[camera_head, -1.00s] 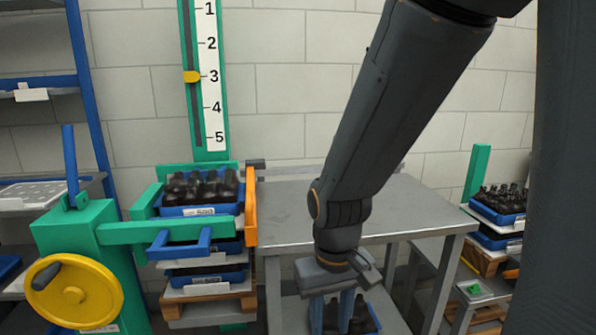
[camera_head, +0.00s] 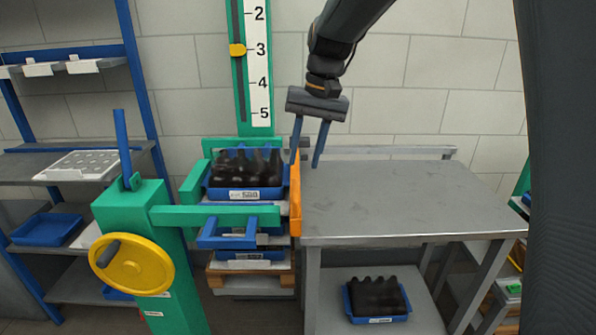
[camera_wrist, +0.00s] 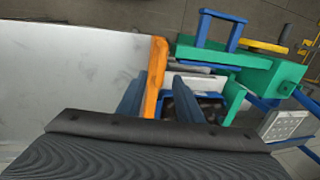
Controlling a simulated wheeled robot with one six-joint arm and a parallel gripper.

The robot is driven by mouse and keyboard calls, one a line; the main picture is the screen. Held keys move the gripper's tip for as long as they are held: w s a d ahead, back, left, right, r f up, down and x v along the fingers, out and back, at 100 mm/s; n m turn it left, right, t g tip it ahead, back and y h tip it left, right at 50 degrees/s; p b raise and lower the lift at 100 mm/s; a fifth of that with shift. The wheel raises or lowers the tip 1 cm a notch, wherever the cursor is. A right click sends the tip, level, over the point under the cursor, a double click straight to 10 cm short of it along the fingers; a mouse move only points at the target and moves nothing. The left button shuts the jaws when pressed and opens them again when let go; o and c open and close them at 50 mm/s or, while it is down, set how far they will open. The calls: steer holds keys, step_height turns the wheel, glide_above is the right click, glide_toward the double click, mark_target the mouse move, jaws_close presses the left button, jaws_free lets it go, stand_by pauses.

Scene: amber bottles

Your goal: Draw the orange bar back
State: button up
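The orange bar (camera_head: 296,197) stands upright along the right side of the green lift frame, between the crate stack and the steel table. My gripper (camera_head: 306,163) points down by the bar's top end, its two blue fingers apart and empty. In the wrist view, the orange bar (camera_wrist: 155,78) runs between the lines of the two fingers (camera_wrist: 158,98), with a gap visible on its right. I cannot tell whether either finger touches it.
The steel table (camera_head: 395,205) has a clear top. A blue crate of bottles (camera_head: 377,318) stands on its lower shelf. A yellow handwheel (camera_head: 131,265) is on the green post at left, and a blue handle (camera_head: 240,238) projects in front of the stack.

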mark_target(296, 186)
steer(key=f, duration=0.2)
steer(key=a+f+p, duration=0.1)
steer(key=f, duration=0.4)
steer(key=shift+w+a+f+p, duration=0.15)
steer(key=shift+w+a+p, duration=0.05)
steer(key=shift+a+p, duration=0.15)
jaws_close()
